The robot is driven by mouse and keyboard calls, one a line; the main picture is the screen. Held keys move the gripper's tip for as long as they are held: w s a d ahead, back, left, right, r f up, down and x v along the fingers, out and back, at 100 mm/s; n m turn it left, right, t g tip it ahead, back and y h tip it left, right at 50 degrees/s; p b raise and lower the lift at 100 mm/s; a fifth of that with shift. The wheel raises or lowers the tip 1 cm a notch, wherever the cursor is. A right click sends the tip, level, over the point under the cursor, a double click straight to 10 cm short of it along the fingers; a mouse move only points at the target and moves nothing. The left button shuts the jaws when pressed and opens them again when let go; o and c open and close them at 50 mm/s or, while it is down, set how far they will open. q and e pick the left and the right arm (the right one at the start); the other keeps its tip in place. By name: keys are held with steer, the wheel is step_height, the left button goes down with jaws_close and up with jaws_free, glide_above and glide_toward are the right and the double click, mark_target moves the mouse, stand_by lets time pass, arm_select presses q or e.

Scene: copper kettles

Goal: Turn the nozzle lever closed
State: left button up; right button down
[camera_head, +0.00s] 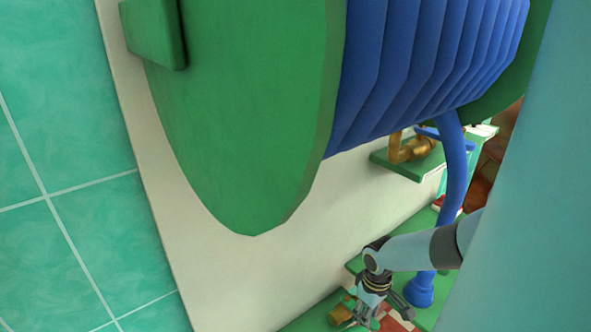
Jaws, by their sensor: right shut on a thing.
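My right gripper (364,314) is low in the head view, its arm coming in from the right. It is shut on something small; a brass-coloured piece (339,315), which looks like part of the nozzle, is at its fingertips. The lever itself is too small and hidden to make out, so I cannot tell its position. A blue hose (455,165) hangs from the reel and ends in a wider blue end (420,291) just right of the gripper. My left gripper is not in view.
A large green reel disc (235,120) with wound blue hose (430,60) fills the upper middle. A brass tap (412,148) with a blue handle sits on a green shelf (408,167). Green tiled wall (60,150) is at the left, and a pale panel (240,270) lies below the reel.

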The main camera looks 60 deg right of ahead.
steer(key=shift+s, duration=0.1)
stand_by(0.3)
steer(key=c, duration=1)
jaws_free()
steer(key=shift+c, duration=0.2)
steer(key=shift+d+r, duration=0.1)
step_height(320, 180, up, 12)
